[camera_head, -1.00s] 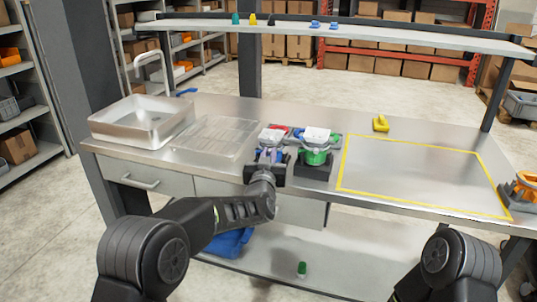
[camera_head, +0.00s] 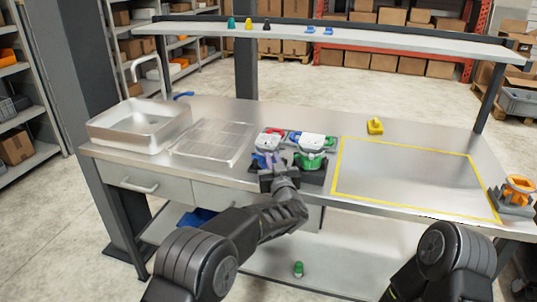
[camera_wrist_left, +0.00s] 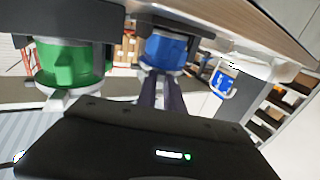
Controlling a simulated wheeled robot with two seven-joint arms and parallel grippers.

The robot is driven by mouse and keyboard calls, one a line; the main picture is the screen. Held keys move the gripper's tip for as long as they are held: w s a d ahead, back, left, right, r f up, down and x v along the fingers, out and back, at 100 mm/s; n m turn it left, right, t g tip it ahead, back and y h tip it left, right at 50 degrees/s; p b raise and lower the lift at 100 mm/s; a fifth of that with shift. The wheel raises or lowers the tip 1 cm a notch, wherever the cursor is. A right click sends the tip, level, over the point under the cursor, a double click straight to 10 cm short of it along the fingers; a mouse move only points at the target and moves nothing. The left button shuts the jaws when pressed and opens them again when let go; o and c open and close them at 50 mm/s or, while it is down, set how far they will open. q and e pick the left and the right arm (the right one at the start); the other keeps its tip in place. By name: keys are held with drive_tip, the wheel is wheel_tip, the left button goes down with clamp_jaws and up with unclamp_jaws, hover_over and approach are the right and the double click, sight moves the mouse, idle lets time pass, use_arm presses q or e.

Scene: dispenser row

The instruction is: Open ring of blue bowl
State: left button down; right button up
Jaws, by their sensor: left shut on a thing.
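The blue bowl (camera_wrist_left: 166,52) stands in a dark holder on the bench. In the head view its white top (camera_head: 270,141) shows, and my gripper hides most of its front. My left gripper (camera_head: 264,162) is in front of it. In the left wrist view its two dark fingers (camera_wrist_left: 162,92) are shut on the light ring (camera_wrist_left: 160,71) at the bowl's edge. The exact contact is small and partly hidden. My right gripper is outside the views; only part of its arm shows.
A green bowl (camera_head: 311,160) in its own holder stands close to the right of my left gripper. A drain tray (camera_head: 212,143) and sink (camera_head: 138,126) lie to the left. The yellow-taped area (camera_head: 410,180) is clear. A yellow object (camera_head: 375,126) lies behind it.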

use_arm(q)
drive_tip(key=shift+w+d+n+g+y+p, duration=0.15)
drive_tip(key=shift+d+n+y, duration=0.2)
drive_tip(key=shift+y, duration=0.25)
drive_tip(key=shift+d+n+g+y+p, duration=0.15)
drive_tip(key=shift+d+n+y, duration=0.1)
drive_tip(key=shift+n+y, duration=0.3)
drive_tip(key=shift+w+d+f+n+y, duration=0.1)
drive_tip(key=shift+d+n+y, duration=0.2)
drive_tip(key=shift+d+y, duration=0.2)
drive_tip(key=shift+w+d+y+b, duration=0.1)
drive_tip(key=shift+d+y+b, duration=0.15)
drive_tip(key=shift+y+b, duration=0.35)
drive_tip(key=shift+n+g+y, duration=0.25)
drive_tip(key=shift+n+g, duration=0.25)
drive_tip(key=shift+a+b, duration=0.1)
drive_tip(key=shift+b, duration=0.2)
drive_tip(key=shift+a, duration=0.15)
drive_tip(key=c, duration=1.4)
unclamp_jaws()
drive_tip(key=shift+c, duration=0.2)
